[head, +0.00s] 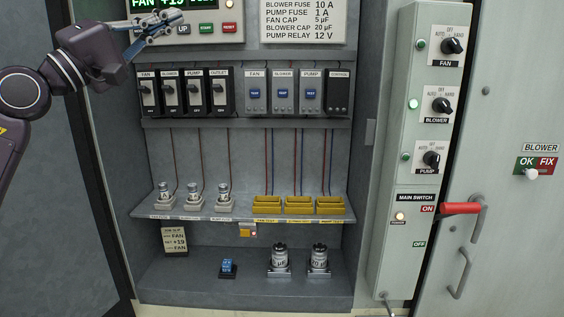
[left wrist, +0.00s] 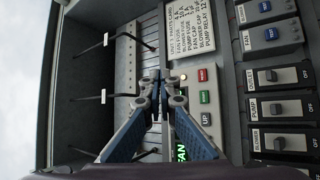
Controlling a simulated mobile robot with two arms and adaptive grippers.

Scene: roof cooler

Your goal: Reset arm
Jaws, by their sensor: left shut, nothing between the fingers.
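My left arm comes in from the left in the head view. My left gripper (head: 160,30) is at the upper left of the open cabinet, in front of the lit display panel (head: 208,8) with its UP, START and RESET buttons. Its fingers are closed and hold nothing. In the left wrist view the shut fingers (left wrist: 158,88) show beside the panel's START and RESET buttons (left wrist: 203,86), and they cover part of the panel. My right gripper is in neither view.
Breaker switches (head: 185,92) and test modules (head: 283,92) fill the upper rail. Fuses (head: 195,195) and yellow holders (head: 298,205) sit on the shelf (head: 240,215). Capacitors (head: 279,259) and a blue relay (head: 228,267) stand below. A switch column (head: 412,170) with a red handle (head: 460,208) is at right.

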